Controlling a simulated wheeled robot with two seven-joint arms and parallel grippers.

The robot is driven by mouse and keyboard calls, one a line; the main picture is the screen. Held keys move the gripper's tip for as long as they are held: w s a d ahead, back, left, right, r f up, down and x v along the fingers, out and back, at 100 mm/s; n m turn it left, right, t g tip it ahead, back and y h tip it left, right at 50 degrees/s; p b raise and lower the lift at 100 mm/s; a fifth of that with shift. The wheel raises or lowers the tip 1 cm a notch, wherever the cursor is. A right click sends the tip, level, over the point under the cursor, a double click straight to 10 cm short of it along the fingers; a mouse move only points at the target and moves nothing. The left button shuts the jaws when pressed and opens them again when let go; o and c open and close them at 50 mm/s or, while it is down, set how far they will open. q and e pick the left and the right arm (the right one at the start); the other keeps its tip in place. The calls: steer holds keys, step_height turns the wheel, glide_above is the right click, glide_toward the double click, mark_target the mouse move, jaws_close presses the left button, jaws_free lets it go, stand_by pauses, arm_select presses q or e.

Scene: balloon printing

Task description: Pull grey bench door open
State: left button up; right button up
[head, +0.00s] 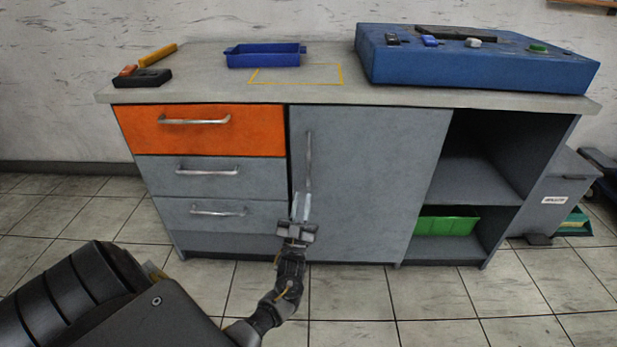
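The grey bench door (365,185) is the tall panel in the middle of the bench front, and it looks closed. Its upright metal handle (309,150) runs along the door's left side. My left gripper (301,205) is in front of the lower end of this handle, with its fingers pointing up at it. The fingers overlap the handle in the picture, and I cannot tell whether they touch or grip it. My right gripper is not in view.
An orange drawer (250,143) and grey drawers (255,177) lie left of the door. Open shelves with a green bin (447,222) are at the right. A blue tray (264,57) and a blue machine (470,62) stand on the benchtop (200,85). The tiled floor in front is clear.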

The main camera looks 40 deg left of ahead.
mark_target(308, 169)
arm_select(q)
steer(key=x, duration=1)
steer(key=shift+w+a+r+b, duration=0.1)
steer(key=shift+w+r+b, duration=0.2)
jaws_close()
